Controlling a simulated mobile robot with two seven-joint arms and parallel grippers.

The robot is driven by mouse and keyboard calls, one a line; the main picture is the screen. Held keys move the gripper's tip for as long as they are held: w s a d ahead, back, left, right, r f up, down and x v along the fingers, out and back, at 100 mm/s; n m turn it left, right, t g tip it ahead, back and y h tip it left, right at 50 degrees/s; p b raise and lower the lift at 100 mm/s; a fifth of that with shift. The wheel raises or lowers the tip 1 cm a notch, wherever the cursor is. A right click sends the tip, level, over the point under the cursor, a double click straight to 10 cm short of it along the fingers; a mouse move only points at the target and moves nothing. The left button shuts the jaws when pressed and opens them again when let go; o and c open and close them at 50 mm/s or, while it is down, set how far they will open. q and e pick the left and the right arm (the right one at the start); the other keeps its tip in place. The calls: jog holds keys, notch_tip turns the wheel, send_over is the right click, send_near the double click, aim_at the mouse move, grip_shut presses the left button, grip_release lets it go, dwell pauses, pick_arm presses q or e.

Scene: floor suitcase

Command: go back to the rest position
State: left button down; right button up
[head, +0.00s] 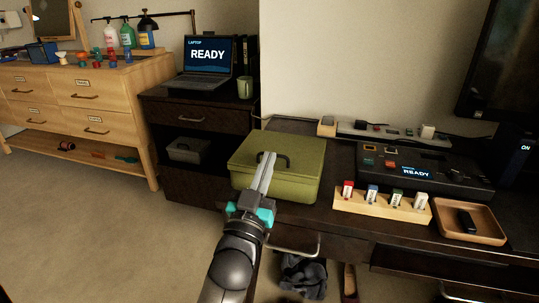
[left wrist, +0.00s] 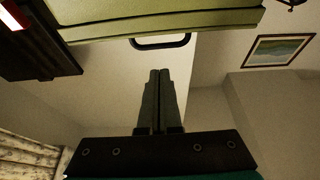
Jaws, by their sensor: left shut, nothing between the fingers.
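My left gripper (head: 266,172) is in the middle of the head view, in front of the green box. Its two fingers are together and hold nothing. The green box (head: 300,181) has a dark handle on its lid and stands shut on the dark desk. In the left wrist view the shut fingers of my left gripper (left wrist: 159,76) point toward the dark handle (left wrist: 162,43) of the green box (left wrist: 150,22). A gap shows there between the fingertips and the handle. My right gripper is not in view.
The dark desk (head: 335,222) also bears a wooden rack (head: 383,207) with several small coloured items, a black console and a wooden tray (head: 469,221). A laptop (head: 207,57) and a green mug (head: 245,87) stand on the dark cabinet. Carpet at left is clear.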

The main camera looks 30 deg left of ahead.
pick_arm(q)
jog(key=s+f+b, duration=0.2)
jog(key=s+f, duration=0.2)
jog(key=shift+d+f, duration=0.3)
jog(key=shift+d, duration=0.1)
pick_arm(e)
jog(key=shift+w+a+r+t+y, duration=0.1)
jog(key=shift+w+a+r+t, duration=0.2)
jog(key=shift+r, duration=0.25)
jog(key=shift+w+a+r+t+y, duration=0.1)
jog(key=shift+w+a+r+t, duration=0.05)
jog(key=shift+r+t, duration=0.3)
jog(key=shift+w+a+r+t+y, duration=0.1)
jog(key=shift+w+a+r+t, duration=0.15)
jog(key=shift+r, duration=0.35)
